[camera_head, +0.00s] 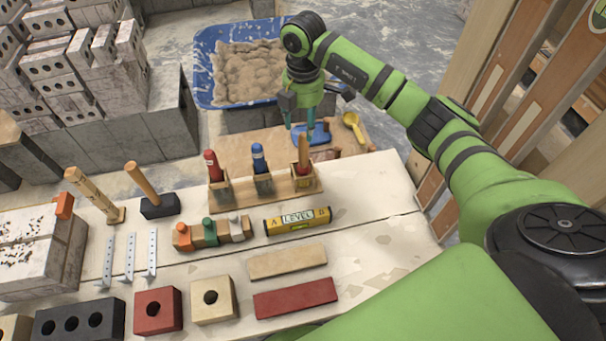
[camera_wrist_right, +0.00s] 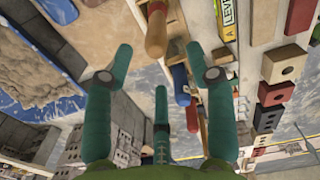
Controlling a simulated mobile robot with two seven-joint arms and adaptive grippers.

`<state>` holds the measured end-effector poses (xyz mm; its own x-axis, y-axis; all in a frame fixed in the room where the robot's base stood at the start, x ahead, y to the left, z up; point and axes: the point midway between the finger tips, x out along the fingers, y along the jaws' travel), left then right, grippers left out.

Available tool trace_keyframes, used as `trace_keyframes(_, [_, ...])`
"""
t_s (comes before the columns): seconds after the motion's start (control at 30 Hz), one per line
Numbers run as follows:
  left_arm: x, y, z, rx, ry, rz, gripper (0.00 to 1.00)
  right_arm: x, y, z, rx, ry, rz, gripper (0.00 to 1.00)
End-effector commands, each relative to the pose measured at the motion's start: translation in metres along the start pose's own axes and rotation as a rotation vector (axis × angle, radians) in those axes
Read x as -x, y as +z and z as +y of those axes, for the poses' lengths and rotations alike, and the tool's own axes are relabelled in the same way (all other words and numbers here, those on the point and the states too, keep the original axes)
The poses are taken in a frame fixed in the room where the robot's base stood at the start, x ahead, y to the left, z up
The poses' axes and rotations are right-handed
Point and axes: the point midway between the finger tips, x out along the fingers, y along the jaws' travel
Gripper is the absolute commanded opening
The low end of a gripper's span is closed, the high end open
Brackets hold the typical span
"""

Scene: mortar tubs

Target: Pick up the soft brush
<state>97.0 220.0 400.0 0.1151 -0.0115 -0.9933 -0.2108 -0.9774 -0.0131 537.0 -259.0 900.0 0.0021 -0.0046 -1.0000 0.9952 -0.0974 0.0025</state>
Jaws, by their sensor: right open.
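No thing in view can be named as the soft brush with certainty. A wooden rack (camera_head: 235,192) on the bench holds three upright tools: a red-handled tool (camera_head: 211,165), a blue-handled tool (camera_head: 259,158) and a wooden-handled tool (camera_head: 303,150). Their lower ends are partly hidden by the rack. My right gripper (camera_head: 301,134) is above and behind the rack, apart from the tools. In the right wrist view its teal fingers (camera_wrist_right: 158,62) are spread and empty, with the wooden handle (camera_wrist_right: 155,38) beyond them. My left gripper is not in view.
A blue tub of mortar (camera_head: 207,72) stands behind the bench. A blue tool (camera_head: 318,135) and a yellow scoop (camera_head: 352,124) lie on a lower surface. A yellow level (camera_head: 297,219), several bricks and a wooden-handled mallet (camera_head: 160,207) are on the bench. Bare bench lies right of the level.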

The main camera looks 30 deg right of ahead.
Motion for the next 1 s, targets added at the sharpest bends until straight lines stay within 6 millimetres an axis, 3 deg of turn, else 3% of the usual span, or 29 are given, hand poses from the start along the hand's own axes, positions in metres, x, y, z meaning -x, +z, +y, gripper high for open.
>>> trace_keyframes(0.03, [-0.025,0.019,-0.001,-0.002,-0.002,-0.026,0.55,-0.025,0.0,0.0,0.0,0.001,0.001,0.56])
trace_keyframes(0.17, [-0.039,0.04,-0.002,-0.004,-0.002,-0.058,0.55,-0.041,0.0,0.0,0.001,0.002,0.002,0.56])
trace_keyframes(0.27, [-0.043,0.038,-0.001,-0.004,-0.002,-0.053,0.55,-0.046,-0.001,0.0,0.001,0.001,0.002,0.56])
trace_keyframes(0.6, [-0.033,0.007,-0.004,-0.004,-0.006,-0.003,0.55,-0.078,-0.001,-0.001,0.002,-0.004,0.003,0.56])
trace_keyframes(0.8, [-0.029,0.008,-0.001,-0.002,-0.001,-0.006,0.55,-0.108,0.0,0.0,0.001,-0.002,0.003,0.56])
trace_keyframes(1.0, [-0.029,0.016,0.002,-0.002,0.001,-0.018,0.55,-0.116,0.0,0.0,0.002,0.001,0.002,0.56])
